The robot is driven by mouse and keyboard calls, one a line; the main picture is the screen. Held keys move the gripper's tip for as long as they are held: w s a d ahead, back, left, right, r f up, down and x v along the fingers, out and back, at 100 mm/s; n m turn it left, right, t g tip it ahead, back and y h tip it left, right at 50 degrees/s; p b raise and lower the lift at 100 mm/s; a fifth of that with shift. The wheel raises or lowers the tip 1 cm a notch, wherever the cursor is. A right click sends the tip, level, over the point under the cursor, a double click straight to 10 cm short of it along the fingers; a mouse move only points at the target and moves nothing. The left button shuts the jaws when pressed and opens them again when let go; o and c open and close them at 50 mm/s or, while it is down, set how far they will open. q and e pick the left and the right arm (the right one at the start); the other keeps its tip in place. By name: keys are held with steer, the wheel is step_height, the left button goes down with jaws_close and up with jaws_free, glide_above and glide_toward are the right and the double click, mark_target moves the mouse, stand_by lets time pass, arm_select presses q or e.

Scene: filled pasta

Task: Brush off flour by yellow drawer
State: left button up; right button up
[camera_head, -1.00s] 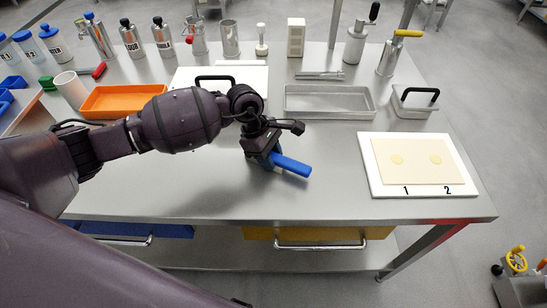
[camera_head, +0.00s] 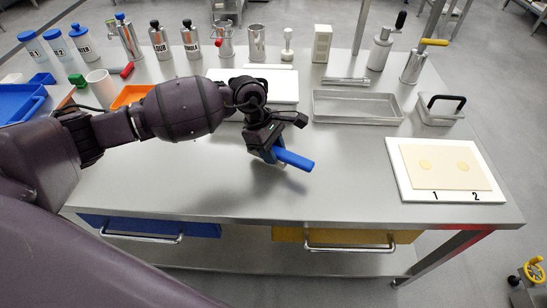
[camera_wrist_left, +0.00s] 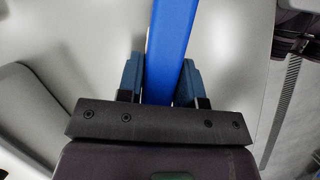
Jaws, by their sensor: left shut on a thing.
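My left gripper (camera_head: 272,152) is shut on a blue bar-shaped handle (camera_head: 295,160), apparently that of a brush. The handle shows between the two fingers in the left wrist view (camera_wrist_left: 172,45). It is low over the steel table (camera_head: 210,190), near the front middle; I cannot tell whether it touches the top. Bristles are not clearly seen. The yellow drawer (camera_head: 288,235) is shut under the table's front edge, right of and below the gripper in the picture. No flour can be made out on the steel. My right gripper is not in view.
A white board (camera_head: 395,170) with a dough sheet (camera_head: 445,180) lies to the right. A metal tray (camera_head: 355,119), a black-handled press (camera_head: 440,110) and an orange tray (camera_head: 128,97) stand farther back. A blue drawer (camera_head: 205,228) is at front left. The front middle top is clear.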

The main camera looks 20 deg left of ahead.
arm_select(q)
steer(key=shift+d+r+p, duration=0.15)
steer(key=shift+r+p, duration=0.15)
steer(key=shift+r, duration=0.65)
steer(key=shift+r+p, duration=0.5)
steer(key=shift+r, duration=1.25)
steer(key=shift+s+r, duration=0.1)
steer(key=shift+r, duration=0.05)
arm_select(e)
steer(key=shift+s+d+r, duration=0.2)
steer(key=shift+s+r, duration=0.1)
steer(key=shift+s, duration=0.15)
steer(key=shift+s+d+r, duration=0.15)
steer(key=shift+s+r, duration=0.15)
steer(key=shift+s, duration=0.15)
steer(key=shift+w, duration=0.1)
